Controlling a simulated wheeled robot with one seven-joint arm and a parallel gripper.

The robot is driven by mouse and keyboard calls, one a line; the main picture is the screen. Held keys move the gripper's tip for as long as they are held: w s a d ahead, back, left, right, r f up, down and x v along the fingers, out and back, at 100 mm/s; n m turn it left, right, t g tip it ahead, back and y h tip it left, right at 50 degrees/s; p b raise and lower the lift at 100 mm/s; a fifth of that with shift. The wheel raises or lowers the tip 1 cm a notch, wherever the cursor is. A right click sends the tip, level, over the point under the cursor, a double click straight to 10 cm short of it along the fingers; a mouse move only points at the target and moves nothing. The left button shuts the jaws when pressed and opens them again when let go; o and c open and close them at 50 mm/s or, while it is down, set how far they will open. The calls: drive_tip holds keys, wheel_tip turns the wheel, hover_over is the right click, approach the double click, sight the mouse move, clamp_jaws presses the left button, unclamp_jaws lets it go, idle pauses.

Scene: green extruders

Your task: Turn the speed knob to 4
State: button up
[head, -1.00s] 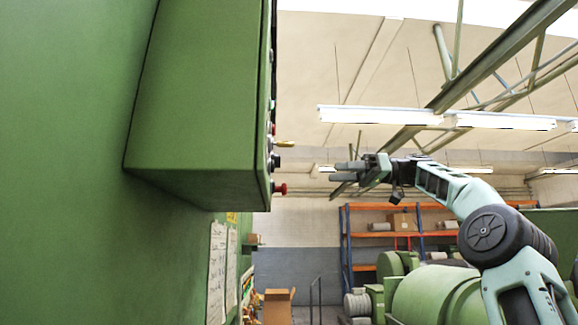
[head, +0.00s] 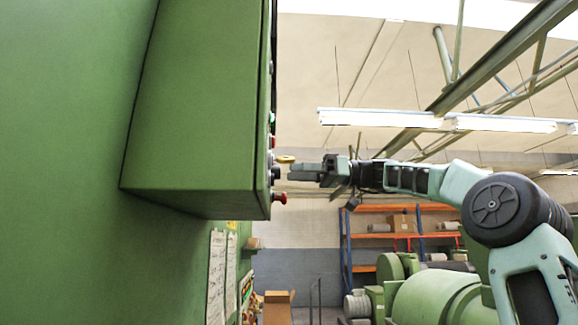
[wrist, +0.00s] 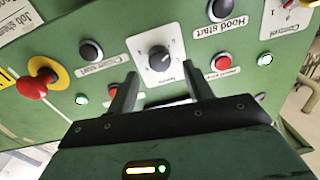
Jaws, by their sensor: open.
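The black speed knob (wrist: 160,60) sits on a white dial plate with small markings in the wrist view; the numbers are too small to read. A pale line on the knob points up and to the right in that view. My gripper (wrist: 159,72) is open and empty, with one finger on either side of the knob's lower edge in the picture. I cannot tell whether the fingers touch it. In the head view my gripper (head: 291,172) is level, with its fingertips close to the panel front.
A red emergency stop (wrist: 32,87) on a yellow ring is at the left of the panel. A red button (wrist: 222,62) and a black Hood start button (wrist: 220,9) are right of the knob. The green control box (head: 200,110) overhangs at left.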

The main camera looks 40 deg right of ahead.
sight(276, 173)
drive_tip(key=shift+p+x, duration=0.4)
drive_tip(key=shift+x, duration=1)
drive_tip(key=c, duration=1)
